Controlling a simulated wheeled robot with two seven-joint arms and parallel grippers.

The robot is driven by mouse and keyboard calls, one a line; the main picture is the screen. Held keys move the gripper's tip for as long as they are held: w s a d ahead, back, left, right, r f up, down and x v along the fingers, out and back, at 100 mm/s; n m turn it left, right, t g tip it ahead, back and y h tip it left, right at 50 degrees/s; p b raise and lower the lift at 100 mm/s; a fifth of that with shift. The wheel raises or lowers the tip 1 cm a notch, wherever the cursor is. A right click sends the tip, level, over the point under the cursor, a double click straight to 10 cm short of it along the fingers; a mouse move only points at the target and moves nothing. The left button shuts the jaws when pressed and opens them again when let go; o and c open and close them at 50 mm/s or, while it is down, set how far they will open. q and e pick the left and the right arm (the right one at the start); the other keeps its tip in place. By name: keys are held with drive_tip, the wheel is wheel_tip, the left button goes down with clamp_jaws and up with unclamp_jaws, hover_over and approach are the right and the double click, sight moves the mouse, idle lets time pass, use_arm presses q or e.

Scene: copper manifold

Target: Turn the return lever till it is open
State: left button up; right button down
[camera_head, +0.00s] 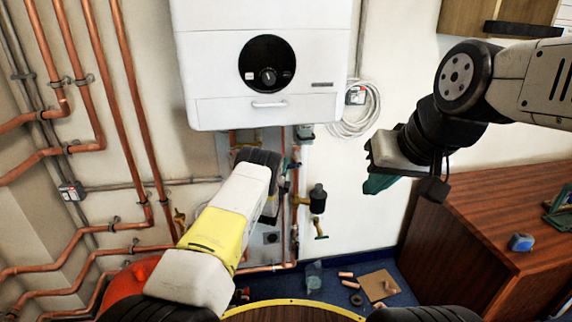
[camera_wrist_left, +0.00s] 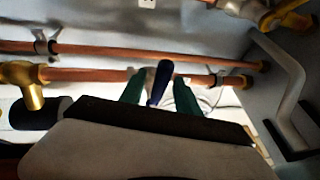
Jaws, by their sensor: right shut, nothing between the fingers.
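A dark blue lever (camera_wrist_left: 160,83) stands out from a copper pipe in the left wrist view. I take it to be the return lever, but no label is readable. My left gripper (camera_wrist_left: 159,92) has its two green fingers on either side of the lever, with a gap visible on both sides, so it looks open around it. In the head view my left forearm and wrist hide most of this area, and the left gripper (camera_head: 287,176) is only partly visible below the boiler. My right gripper (camera_head: 376,184) is shut and empty, raised in front of the wall to the right.
The white boiler (camera_head: 262,60) hangs just above my left wrist. A black cylinder on a brass fitting (camera_head: 318,199) is right of the left gripper. Copper pipes (camera_head: 130,85) line the left wall. A wooden cabinet (camera_head: 480,215) stands at the right. Loose parts lie on the blue floor.

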use_arm(q)
drive_tip(key=shift+w, duration=0.3)
clamp_jaws()
idle(1.3)
